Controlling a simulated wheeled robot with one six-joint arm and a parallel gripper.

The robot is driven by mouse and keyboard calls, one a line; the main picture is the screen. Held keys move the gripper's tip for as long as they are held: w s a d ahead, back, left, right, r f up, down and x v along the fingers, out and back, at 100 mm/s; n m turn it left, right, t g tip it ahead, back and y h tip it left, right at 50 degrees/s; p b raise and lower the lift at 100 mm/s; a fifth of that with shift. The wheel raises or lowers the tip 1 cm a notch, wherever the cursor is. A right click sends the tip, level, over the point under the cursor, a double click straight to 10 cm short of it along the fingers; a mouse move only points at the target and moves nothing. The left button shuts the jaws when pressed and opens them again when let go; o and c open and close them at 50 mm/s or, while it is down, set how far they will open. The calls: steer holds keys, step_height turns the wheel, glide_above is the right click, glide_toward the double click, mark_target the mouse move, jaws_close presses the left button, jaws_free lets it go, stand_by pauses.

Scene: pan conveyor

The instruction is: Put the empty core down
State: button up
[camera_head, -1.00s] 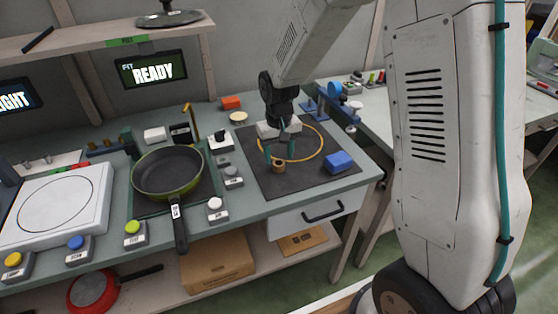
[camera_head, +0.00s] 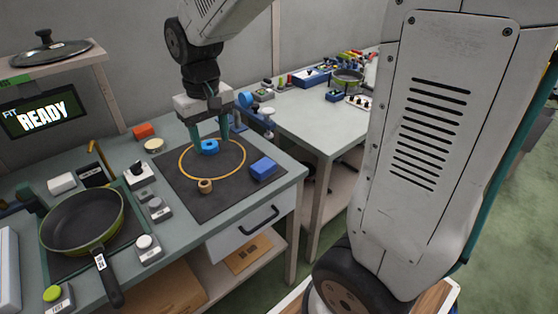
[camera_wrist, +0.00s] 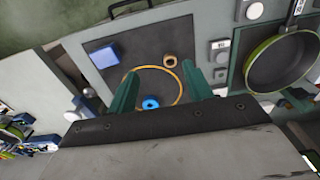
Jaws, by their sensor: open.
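The empty core (camera_head: 205,186), a small tan ring, lies on the dark mat (camera_head: 200,208) at the front edge of the yellow circle (camera_head: 244,166). It also shows in the wrist view (camera_wrist: 170,61). My gripper (camera_head: 210,138) is open above the back of the mat, apart from the core. Its two green fingers also show in the wrist view (camera_wrist: 160,70), with nothing held between them. A blue ring-shaped roll (camera_head: 209,147) lies inside the circle below my gripper and shows in the wrist view (camera_wrist: 150,103).
A blue block (camera_head: 263,168) lies at the mat's right side. A green pan (camera_head: 82,220) stands left, with button boxes (camera_head: 148,249) between. A blue dispenser (camera_head: 262,122) stands behind the mat. A second table (camera_head: 310,128) is at the right.

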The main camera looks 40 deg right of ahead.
steer(key=s+d+r, duration=0.1)
steer(key=s+r, duration=0.1)
steer(key=s, duration=0.9)
steer(key=s+d+r, duration=0.1)
steer(key=s+r, duration=0.2)
steer(key=s, duration=0.8)
steer(key=shift+s+t, duration=0.15)
steer(key=shift+t, duration=0.25)
